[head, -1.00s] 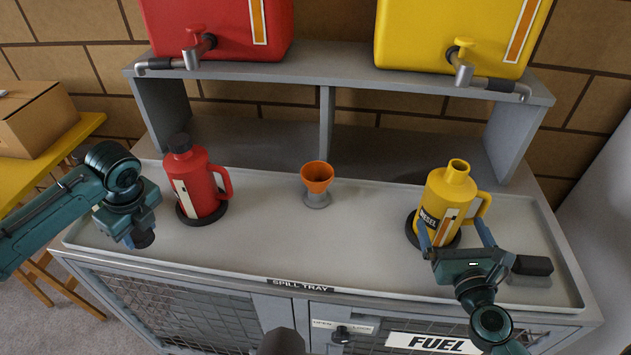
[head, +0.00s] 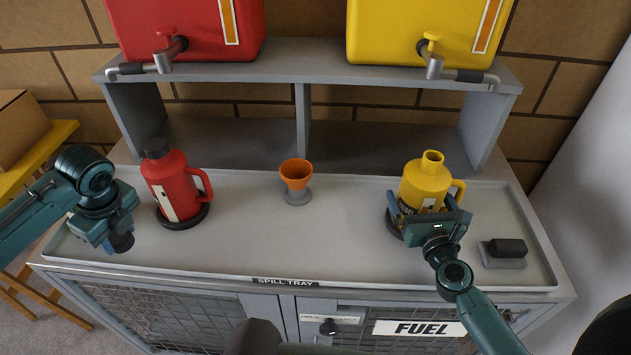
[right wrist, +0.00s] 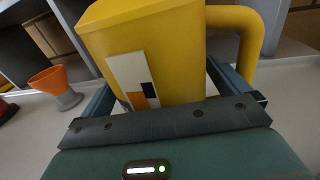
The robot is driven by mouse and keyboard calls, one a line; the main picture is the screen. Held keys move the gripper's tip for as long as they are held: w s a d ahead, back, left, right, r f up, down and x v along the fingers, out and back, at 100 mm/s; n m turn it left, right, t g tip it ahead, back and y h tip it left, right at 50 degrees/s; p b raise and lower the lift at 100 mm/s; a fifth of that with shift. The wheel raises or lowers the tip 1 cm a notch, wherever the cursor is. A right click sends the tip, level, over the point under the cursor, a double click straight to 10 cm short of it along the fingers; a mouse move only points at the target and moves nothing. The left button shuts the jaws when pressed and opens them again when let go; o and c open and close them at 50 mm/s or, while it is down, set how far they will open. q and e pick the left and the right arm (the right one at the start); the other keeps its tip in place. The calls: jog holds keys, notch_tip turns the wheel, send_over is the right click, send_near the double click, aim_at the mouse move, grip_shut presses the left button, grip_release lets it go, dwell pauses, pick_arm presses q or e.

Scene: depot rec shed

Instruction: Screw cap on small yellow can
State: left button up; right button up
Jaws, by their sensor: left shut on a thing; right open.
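The small yellow can (head: 425,181) stands upright on a dark round base at the right of the spill tray, its neck open and uncapped, its handle to the right. My right gripper (head: 422,208) is open, its fingers on either side of the can's body. In the right wrist view the yellow can (right wrist: 185,60) fills the space between the fingers of the gripper (right wrist: 160,92). My left gripper (head: 120,236) is shut on a dark cap (head: 122,242), partly hidden by the jaws, above the tray's left end.
A red can (head: 172,182) with a dark cap stands at the tray's left. An orange funnel (head: 296,174) stands on a grey holder mid-tray. A black block (head: 507,247) lies on a grey pad at right. The shelf (head: 300,66) above carries red and yellow tanks with taps.

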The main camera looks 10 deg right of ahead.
aim_at(434, 168)
jog(key=shift+c, duration=0.2)
jog(key=c, duration=1.3)
jog(key=shift+r, duration=0.15)
jog(key=shift+c, duration=0.8)
